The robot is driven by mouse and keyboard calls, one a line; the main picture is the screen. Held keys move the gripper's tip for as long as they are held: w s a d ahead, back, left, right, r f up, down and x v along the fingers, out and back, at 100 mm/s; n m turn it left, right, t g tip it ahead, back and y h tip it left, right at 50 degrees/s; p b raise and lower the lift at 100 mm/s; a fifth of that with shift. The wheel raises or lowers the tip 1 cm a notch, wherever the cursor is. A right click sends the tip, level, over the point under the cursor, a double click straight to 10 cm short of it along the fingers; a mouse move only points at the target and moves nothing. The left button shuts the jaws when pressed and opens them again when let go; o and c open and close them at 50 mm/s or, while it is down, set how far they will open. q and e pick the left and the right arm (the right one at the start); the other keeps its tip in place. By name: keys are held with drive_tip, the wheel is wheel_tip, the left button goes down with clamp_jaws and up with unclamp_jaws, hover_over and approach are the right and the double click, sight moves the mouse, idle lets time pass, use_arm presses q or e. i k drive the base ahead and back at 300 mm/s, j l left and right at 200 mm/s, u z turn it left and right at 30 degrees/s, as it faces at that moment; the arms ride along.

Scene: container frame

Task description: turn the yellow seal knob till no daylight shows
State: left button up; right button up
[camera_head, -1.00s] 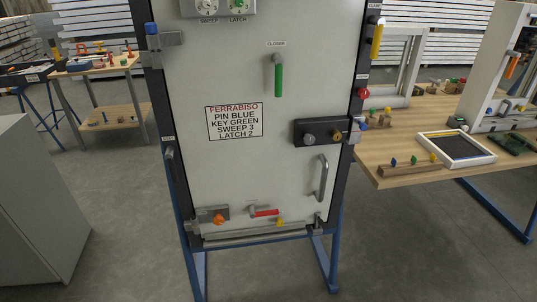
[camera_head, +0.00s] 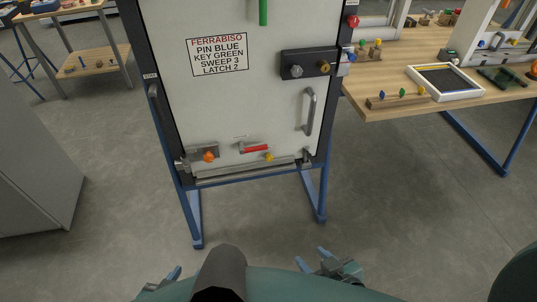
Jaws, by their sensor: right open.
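The small yellow seal knob (camera_head: 269,156) sits low on the white door panel (camera_head: 235,110), just above the grey bottom strip (camera_head: 245,172). I cannot tell at this distance whether daylight shows under the strip. My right gripper (camera_head: 322,261) is open and empty at the bottom of the picture, well short of the door, below and to the right of the knob. My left gripper (camera_head: 165,281) barely shows at the bottom left, mostly hidden behind my own arm; its jaws cannot be made out. Neither gripper touches the door.
Beside the knob are a red-handled lever (camera_head: 254,148) and an orange knob (camera_head: 208,156). A grey pull handle (camera_head: 310,111) and a lock plate (camera_head: 308,65) are higher right. Blue legs (camera_head: 191,215) support the frame. A wooden table (camera_head: 385,75) stands right; open floor lies ahead.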

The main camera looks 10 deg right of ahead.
sight(268, 158)
drive_tip(key=i+j, duration=0.2)
drive_tip(key=j, duration=0.2)
drive_tip(key=i+j, duration=0.25)
drive_tip(key=j, duration=0.2)
drive_tip(key=i+j, duration=0.1)
drive_tip(key=i, duration=0.4)
